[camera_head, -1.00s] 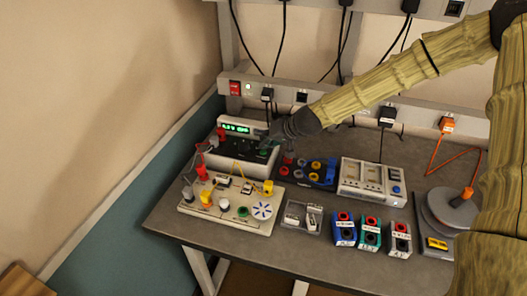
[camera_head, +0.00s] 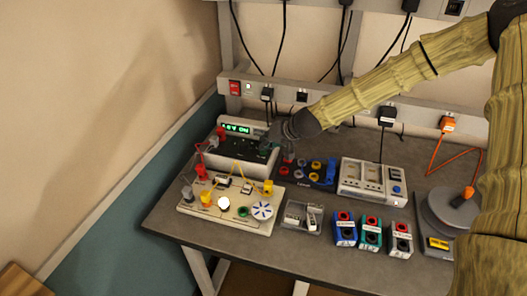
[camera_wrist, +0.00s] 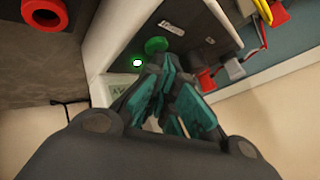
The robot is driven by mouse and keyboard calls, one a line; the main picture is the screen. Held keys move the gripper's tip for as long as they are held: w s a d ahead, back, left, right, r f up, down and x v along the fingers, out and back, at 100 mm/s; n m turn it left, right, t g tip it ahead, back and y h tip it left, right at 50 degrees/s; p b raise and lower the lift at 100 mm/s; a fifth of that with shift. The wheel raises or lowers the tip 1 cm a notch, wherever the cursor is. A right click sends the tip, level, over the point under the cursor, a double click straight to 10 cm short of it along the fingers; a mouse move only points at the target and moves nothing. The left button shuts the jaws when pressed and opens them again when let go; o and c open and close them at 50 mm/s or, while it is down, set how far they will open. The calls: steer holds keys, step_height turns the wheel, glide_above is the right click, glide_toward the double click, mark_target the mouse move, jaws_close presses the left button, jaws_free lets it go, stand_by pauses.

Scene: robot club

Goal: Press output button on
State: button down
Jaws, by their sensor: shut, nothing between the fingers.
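The white power supply (camera_head: 225,163) with a dark sloped panel stands at the back left of the table. Its green display (camera_head: 237,128) is lit and seems to end in "ON". In the wrist view, the round green output button (camera_wrist: 156,45) sits on the panel beside a glowing green-white light (camera_wrist: 137,63). My gripper (camera_wrist: 163,62) is shut and empty, its teal-padded fingertips close to the button; I cannot tell whether they touch it. In the head view my gripper (camera_head: 268,142) is over the right part of the panel.
A circuit board (camera_head: 225,213) with a bright white bulb (camera_head: 224,203) and wires stands in front. To the right are a dark terminal block (camera_head: 318,183), a white device (camera_head: 372,182), small colored boxes (camera_head: 370,232) and a spool (camera_head: 452,209).

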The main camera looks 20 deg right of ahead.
steer(key=shift+s+r, duration=0.1)
steer(key=shift+r, duration=0.35)
steer(key=shift+p, duration=0.3)
step_height(320, 180, up, 6)
steer(key=p, duration=0.4)
steer(key=shift+f, duration=0.1)
stand_by(0.5)
